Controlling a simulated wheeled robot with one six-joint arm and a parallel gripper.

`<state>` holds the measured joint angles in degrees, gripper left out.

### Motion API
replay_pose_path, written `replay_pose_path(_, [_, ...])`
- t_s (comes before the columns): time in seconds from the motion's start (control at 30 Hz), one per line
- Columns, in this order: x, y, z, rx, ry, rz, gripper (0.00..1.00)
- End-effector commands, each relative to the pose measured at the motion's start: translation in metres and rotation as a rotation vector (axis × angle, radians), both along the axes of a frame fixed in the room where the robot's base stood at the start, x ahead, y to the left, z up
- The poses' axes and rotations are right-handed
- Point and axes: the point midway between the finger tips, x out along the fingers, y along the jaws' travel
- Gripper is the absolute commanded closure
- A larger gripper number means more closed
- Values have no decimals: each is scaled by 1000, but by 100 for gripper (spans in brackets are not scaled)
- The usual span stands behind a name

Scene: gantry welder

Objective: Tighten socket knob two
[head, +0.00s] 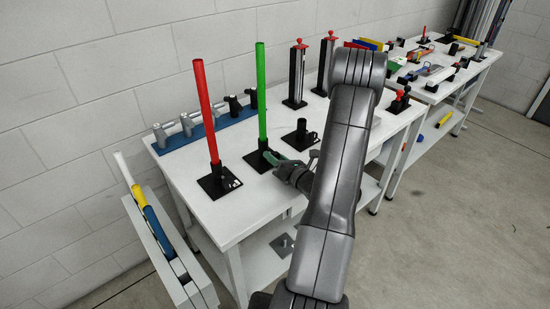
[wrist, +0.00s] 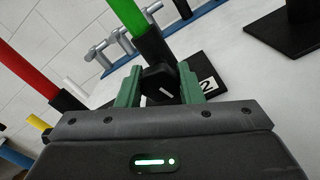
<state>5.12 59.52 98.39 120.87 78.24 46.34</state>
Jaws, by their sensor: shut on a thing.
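The socket with the number 2 (wrist: 207,85) is a black holder on a square black base plate, with the green tube (head: 261,92) standing upright in it. Its black knob (wrist: 160,83) sits low on the near side of the socket in the wrist view. My gripper (wrist: 160,88) has green fingers, one on each side of the knob, and is shut on it. In the head view my gripper (head: 272,158) is at the foot of the green tube, and the knob is hidden there.
A red tube (head: 205,110) stands in another black socket to the left. An empty black socket (head: 300,134) stands to the right. A blue rack (head: 205,128) with grey fittings lies along the wall. The white table's (head: 215,222) front left area is clear.

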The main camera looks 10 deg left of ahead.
Motion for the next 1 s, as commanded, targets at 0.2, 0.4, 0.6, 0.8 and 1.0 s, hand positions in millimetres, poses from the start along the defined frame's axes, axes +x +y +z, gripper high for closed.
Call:
replay_pose_path(0.2, [0,0,0,0,0,0,89])
replay_pose_path(0.4, [0,0,0,0,0,-1,45])
replay_pose_path(0.6, [0,0,0,-1,-1,0,45])
replay_pose_path(0.8, [-4,-7,-1,-1,0,-3,45])
replay_pose_path(1.0, [-26,-37,-2,0,1,-6,45])
